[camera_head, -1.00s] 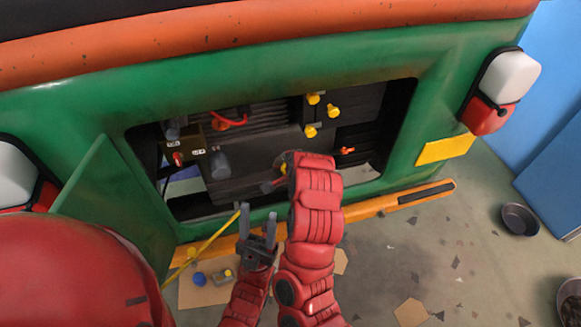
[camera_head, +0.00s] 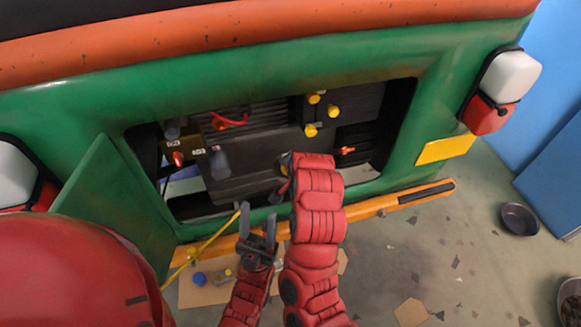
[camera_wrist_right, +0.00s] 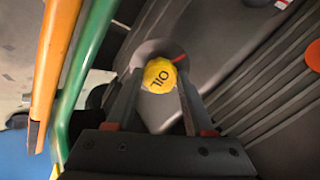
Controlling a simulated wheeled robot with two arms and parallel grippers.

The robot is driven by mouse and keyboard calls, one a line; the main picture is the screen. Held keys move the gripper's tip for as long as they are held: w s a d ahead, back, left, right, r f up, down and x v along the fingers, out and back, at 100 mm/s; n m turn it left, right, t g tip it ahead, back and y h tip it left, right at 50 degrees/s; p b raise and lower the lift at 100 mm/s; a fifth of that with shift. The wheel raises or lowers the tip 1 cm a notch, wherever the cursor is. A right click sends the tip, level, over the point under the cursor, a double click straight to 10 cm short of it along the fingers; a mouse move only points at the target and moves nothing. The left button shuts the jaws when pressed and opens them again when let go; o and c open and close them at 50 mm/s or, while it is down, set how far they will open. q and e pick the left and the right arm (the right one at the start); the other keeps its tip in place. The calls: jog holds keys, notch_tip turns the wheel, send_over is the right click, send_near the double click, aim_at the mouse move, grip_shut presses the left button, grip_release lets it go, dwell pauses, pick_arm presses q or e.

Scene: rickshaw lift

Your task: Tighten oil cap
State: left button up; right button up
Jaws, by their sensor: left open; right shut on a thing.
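The yellow oil cap (camera_wrist_right: 160,76), lettered "OIL", sits on a dark round neck with a small red mark (camera_wrist_right: 179,58) beside it in the right wrist view. The lettering looks turned nearly upside down. My right gripper (camera_wrist_right: 161,84) is shut on the cap, one finger on each side. In the head view my red right forearm (camera_head: 319,205) reaches into the engine opening and hides most of the cap and the right fingers. My left gripper (camera_head: 257,213) is open and empty, below the opening's lower edge.
The green body frames the opening, with an open green flap (camera_head: 105,205) at left. Yellow knobs (camera_head: 333,111) sit upper right inside. An orange bumper (camera_head: 375,207) runs below. A cardboard piece (camera_head: 208,293) with small parts and a dark bowl (camera_head: 520,218) lie on the floor.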

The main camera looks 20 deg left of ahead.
jog(key=shift+f+m+b, duration=0.1)
jog(key=shift+m+b, duration=0.35)
jog(key=shift+m, duration=1.55)
jog(key=shift+m+b, duration=0.55)
jog(key=shift+m, duration=1.45)
